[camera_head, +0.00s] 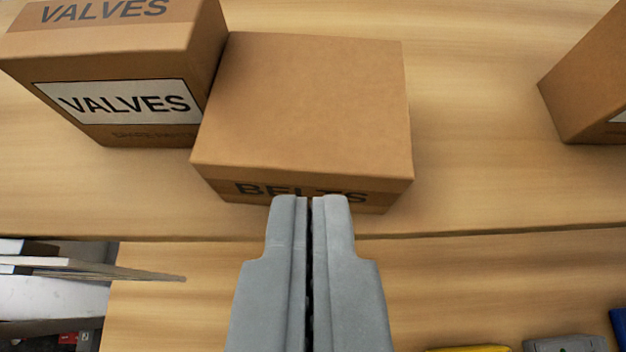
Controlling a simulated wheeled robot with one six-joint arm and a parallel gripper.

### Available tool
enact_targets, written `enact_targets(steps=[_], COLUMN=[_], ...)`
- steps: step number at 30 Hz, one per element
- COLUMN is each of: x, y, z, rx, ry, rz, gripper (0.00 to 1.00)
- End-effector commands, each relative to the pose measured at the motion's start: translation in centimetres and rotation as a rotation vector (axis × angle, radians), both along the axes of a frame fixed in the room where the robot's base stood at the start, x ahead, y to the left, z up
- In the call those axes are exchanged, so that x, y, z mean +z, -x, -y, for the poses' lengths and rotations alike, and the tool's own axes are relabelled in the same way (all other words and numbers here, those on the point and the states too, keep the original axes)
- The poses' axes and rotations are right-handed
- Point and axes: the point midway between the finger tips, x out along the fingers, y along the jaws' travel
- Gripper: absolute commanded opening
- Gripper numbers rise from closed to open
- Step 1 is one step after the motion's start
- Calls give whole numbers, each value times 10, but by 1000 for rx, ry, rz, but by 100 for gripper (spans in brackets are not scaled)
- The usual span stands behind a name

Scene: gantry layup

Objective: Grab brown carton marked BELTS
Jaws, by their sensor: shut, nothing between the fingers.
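The brown carton marked BELTS (305,105) sits on a wooden shelf in the upper middle of the view. Its plain top and its lettered front face show. My gripper (310,200) is shut and empty, pointing at the carton. Its fingertips overlap the lower front face in the picture and hide part of the BELTS lettering. I cannot tell whether they touch the carton.
A carton marked VALVES (125,65) stands close against the left side. Part of another carton (590,85) shows at the right edge. The wooden shelf (475,150) is bare between. On a lower wooden surface lie a yellow item (470,349) and a grey item (565,344).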

Motion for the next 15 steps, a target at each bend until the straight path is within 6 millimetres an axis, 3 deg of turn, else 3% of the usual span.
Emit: enact_targets(steps=[15], x=[0], y=[-86], z=[5], rx=[-3], ry=[-1], rz=[0], gripper=[0])
